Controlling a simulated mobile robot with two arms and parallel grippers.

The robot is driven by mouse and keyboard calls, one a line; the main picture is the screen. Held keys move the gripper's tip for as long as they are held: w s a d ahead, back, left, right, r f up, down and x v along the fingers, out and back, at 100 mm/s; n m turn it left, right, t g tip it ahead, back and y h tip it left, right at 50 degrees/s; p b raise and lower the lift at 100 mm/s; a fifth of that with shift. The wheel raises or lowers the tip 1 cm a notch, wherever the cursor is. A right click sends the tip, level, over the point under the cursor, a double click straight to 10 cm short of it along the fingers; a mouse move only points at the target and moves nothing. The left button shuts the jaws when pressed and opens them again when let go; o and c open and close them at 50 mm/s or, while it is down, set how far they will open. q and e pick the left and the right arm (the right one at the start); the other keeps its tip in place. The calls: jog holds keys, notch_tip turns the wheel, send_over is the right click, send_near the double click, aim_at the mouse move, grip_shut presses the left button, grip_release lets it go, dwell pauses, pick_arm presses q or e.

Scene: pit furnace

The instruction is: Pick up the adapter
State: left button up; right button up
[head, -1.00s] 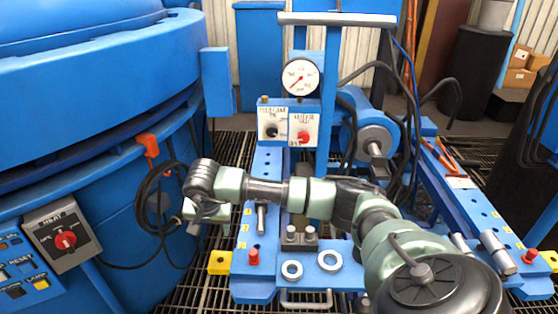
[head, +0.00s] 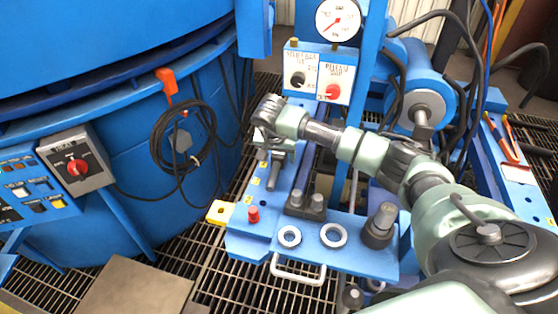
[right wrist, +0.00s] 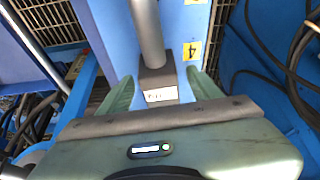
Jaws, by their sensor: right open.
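The adapter, as far as I can tell, is the grey upright rod on a dark square block with a small white label; the block (right wrist: 158,84) shows in the right wrist view. It stands on the blue bench plate (right wrist: 172,25) beside a yellow tag marked 4. In the head view the adapter (head: 276,171) is partly hidden by my right gripper (head: 270,150). In the wrist view my right gripper (right wrist: 160,78) is open, its green fingers on either side of the block, with gaps visible. I cannot tell the height difference. My left gripper is out of view.
A twin-post dark block (head: 305,207), two metal rings (head: 333,235) and a dark stepped piece (head: 379,227) stand on the front plate. A red knob (head: 253,214) is at its left. The control box (head: 317,75) stands behind. A blue furnace (head: 100,100) fills the left.

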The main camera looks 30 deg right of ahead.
jog(key=shift+w+f, duration=0.1)
jog(key=shift+f, duration=0.1)
grip_shut()
jog(key=shift+d+r, duration=0.1)
jog(key=shift+r, duration=0.05)
